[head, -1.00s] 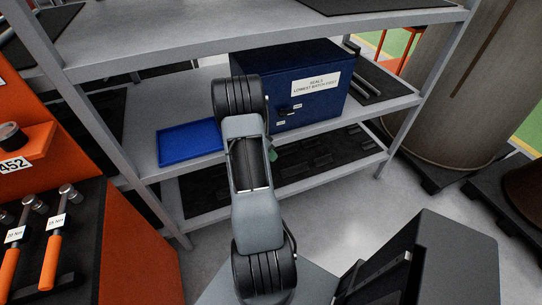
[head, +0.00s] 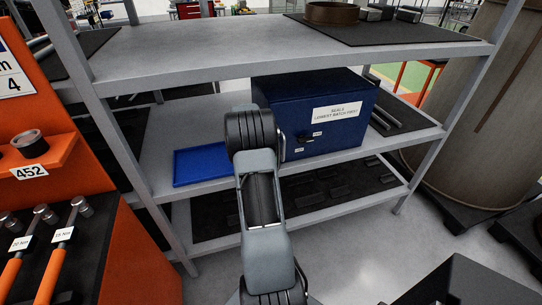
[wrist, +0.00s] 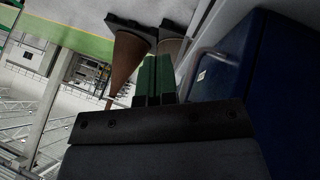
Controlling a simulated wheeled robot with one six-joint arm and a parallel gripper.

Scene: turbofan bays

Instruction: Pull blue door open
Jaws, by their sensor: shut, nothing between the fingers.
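The blue door (head: 340,130) is the front of a blue cabinet on the middle shelf. It looks closed and bears a white label reading "SEALS LOWEST BATCH FIRST". A small dark handle (head: 303,138) with small tags sits toward its left side, close to my arm in the picture. My gripper is hidden behind my arm in the head view. In the wrist view my gripper (wrist: 153,80) shows green fingers together, with nothing between them. A blue surface (wrist: 235,65) with a small white label stands to the right of the fingers, apart from them in the picture.
A blue tray (head: 203,164) lies on the shelf left of the cabinet. Dark bars (head: 388,118) lie to its right. Grey shelf posts (head: 445,130) frame the bay. An orange tool stand (head: 140,250) is at the left.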

